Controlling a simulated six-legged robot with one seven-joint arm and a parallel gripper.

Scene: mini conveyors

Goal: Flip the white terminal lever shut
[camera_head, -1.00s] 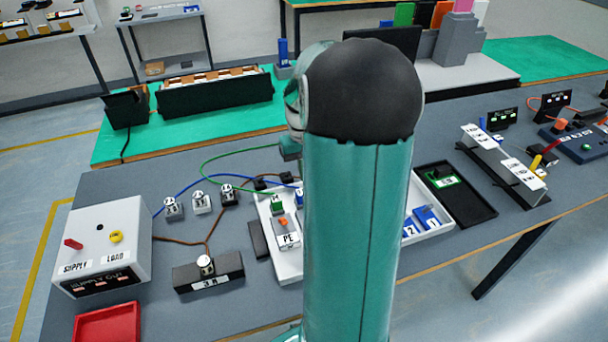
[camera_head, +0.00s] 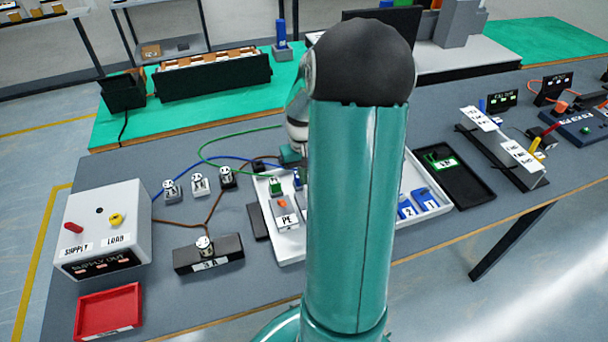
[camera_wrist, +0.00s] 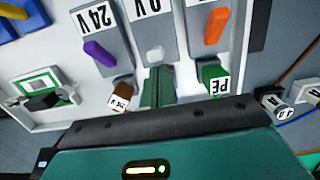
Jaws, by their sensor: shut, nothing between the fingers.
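The white lever (camera_wrist: 155,53) sits on the grey 0V terminal block (camera_wrist: 152,24) in the wrist view, between two other blocks. I cannot tell how far it is tilted. My gripper (camera_wrist: 158,76) is shut and empty. Its teal fingertips are just below the white lever in the wrist view; contact is unclear. A purple lever (camera_wrist: 99,53) is on the 24V block to the left. An orange lever (camera_wrist: 216,25) is on the block to the right. In the head view my arm hides the white lever.
The blocks sit in a white tray (camera_head: 292,253). A green PE plug (camera_wrist: 214,79) and a brown plug (camera_wrist: 122,94) flank my fingers. Blue blocks (camera_head: 424,198) are at the tray's right. A black tray (camera_head: 455,176) and grey supply box (camera_head: 100,220) stand on the bench.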

